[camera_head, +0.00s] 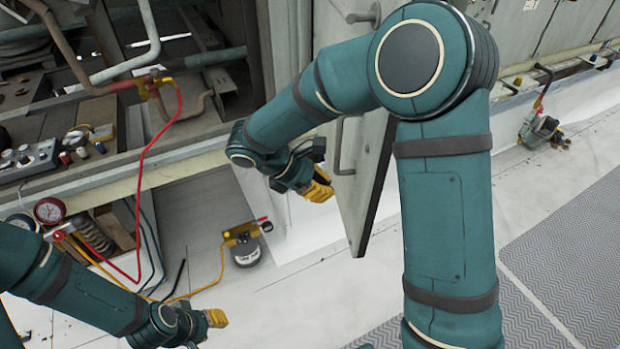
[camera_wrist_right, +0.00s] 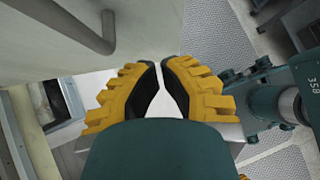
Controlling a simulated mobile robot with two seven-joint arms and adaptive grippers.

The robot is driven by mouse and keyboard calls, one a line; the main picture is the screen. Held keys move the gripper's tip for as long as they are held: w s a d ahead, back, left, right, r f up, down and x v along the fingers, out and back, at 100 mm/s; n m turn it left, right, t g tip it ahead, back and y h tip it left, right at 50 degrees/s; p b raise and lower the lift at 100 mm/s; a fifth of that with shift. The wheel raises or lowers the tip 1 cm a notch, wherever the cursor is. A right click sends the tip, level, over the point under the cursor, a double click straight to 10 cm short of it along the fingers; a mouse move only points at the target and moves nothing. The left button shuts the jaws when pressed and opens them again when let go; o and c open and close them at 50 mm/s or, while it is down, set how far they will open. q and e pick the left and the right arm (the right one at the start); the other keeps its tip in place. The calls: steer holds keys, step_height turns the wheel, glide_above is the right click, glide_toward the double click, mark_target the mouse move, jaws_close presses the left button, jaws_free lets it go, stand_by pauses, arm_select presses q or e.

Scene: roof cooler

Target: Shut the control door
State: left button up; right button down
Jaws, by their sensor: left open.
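The control door (camera_head: 368,185) is a grey-beige panel that stands swung open, edge-on, in the middle of the head view. A bar handle (camera_head: 338,150) is on its left-facing side. My right gripper (camera_head: 322,188) has yellow fingers and is just left of the door, below the handle. In the right wrist view the door (camera_wrist_right: 145,30) fills the upper left with its handle (camera_wrist_right: 85,25). There my right gripper (camera_wrist_right: 158,66) is shut, its tips almost meeting, with nothing between them. My left gripper (camera_head: 217,318) is open and low at the left, away from the door.
A red hose (camera_head: 140,180) and other hoses run at the left. An open bay with pipes (camera_head: 130,70) is upper left. A grey grated walkway (camera_head: 570,260) lies at right.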

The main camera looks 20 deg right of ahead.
mark_target(359, 196)
steer(key=d, duration=0.1)
steer(key=d+f, duration=0.1)
steer(key=d, duration=0.1)
steer(key=s+d+f, duration=0.1)
steer(key=shift+s+d, duration=0.1)
steer(key=shift+d, duration=0.25)
steer(key=shift+s+d, duration=0.1)
steer(key=shift+d, duration=0.45)
steer(key=shift+d, duration=0.1)
